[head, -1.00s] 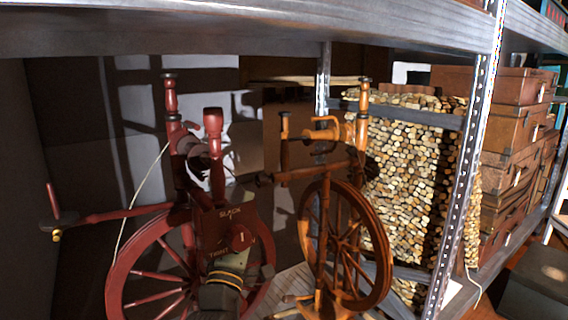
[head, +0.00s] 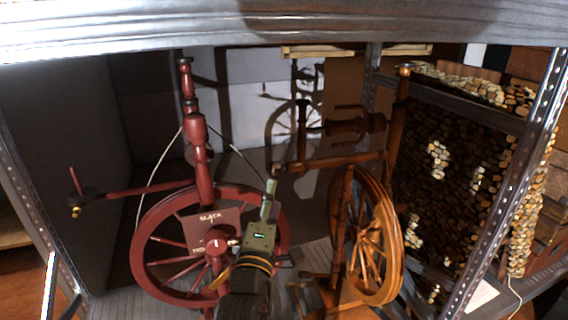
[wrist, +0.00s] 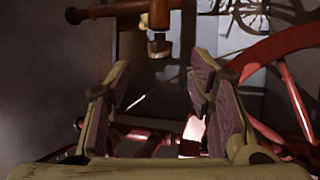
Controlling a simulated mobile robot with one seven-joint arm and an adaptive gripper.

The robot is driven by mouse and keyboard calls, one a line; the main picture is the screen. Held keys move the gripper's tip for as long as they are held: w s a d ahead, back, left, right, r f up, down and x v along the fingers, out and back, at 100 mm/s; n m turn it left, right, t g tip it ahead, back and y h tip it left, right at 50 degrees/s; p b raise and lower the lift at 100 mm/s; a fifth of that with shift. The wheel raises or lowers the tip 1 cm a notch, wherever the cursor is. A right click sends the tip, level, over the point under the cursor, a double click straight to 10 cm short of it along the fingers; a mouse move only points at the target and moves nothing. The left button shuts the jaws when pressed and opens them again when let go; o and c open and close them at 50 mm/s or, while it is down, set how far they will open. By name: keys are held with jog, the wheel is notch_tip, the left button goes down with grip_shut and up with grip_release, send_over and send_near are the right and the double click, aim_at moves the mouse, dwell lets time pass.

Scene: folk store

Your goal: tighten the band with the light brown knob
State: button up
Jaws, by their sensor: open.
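A dark red spinning wheel (head: 141,246) stands at left in the head view, a lighter orange-brown one (head: 383,287) at right. The red one carries a sign (head: 208,219) reading "SLACK" above a round red knob (head: 218,246) with a white mark; the lower word is partly hidden. A small yellowish knob (head: 75,211) hangs at its left arm's end. My gripper (head: 269,194) points up between the wheels. In the wrist view it (wrist: 160,78) is open and empty, below a light brown-tipped knob (wrist: 159,47) under a bar; which wheel that belongs to is unclear.
Both wheels stand inside a metal shelf, with a shelf board (head: 200,27) above and a perforated post (head: 511,180) at right. Stacked logs (head: 450,185) fill the back right. A thin cord (head: 160,160) slants beside the red wheel.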

aim_at(276, 174)
jog(key=p+x, duration=0.2)
jog(key=x, duration=0.8)
jog(key=shift+c, duration=0.5)
